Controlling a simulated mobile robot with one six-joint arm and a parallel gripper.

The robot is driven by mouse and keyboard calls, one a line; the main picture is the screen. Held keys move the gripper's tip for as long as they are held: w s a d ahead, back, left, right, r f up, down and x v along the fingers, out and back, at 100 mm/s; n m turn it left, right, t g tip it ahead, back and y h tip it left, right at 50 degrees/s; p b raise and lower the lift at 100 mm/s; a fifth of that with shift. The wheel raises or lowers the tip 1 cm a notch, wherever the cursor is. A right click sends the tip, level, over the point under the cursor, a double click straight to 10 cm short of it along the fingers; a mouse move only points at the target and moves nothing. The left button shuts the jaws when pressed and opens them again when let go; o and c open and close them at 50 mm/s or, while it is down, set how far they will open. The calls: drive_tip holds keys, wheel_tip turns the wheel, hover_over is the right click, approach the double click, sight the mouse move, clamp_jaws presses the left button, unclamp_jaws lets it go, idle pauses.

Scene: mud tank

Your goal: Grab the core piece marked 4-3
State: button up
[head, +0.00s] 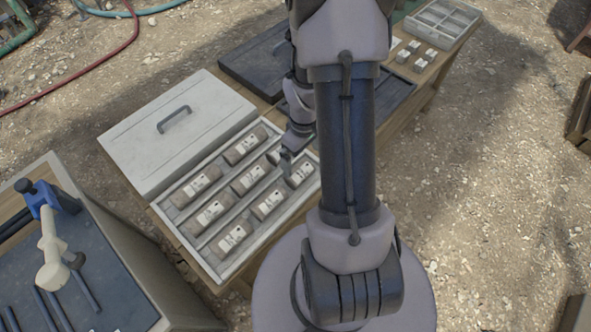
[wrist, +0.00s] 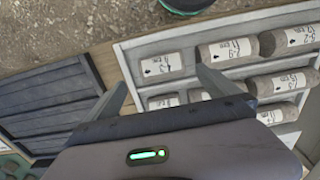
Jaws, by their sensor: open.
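The core box (head: 222,276) is an open grey tray with several grey-brown core pieces lying in rows. Each piece has a white label, such as the core piece (head: 232,239) at the near side. The labels are too small or blurred for me to pick out 4-3 with certainty. My gripper (head: 286,166) is over the right end of the box. In the wrist view my gripper (wrist: 161,76) is open and empty. A labelled core piece (wrist: 160,67) shows between its fingers, apparently below them. Another piece (wrist: 163,101) is partly hidden behind the gripper body.
A pale lid with a handle (head: 160,146) lies beside the box on the left. A dark case (head: 255,65) lies behind on the same table. Small white-topped blocks (head: 411,50) and a divided tray (head: 440,22) stand at the far end. A dark-topped bench (head: 100,275) is at the left.

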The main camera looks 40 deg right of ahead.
sight(300, 170)
drive_tip(key=f+b, duration=0.1)
drive_tip(key=f, duration=0.2)
drive_tip(key=f+b, duration=0.1)
drive_tip(key=f, duration=0.2)
drive_tip(key=f+b, duration=0.2)
drive_tip(key=f, duration=0.1)
drive_tip(key=shift+w+a, duration=0.2)
drive_tip(key=shift+w, duration=0.1)
drive_tip(key=shift+r, duration=0.15)
drive_tip(key=shift+c, duration=0.4)
drive_tip(key=c, duration=1.8)
drive_tip(key=shift+c, duration=0.2)
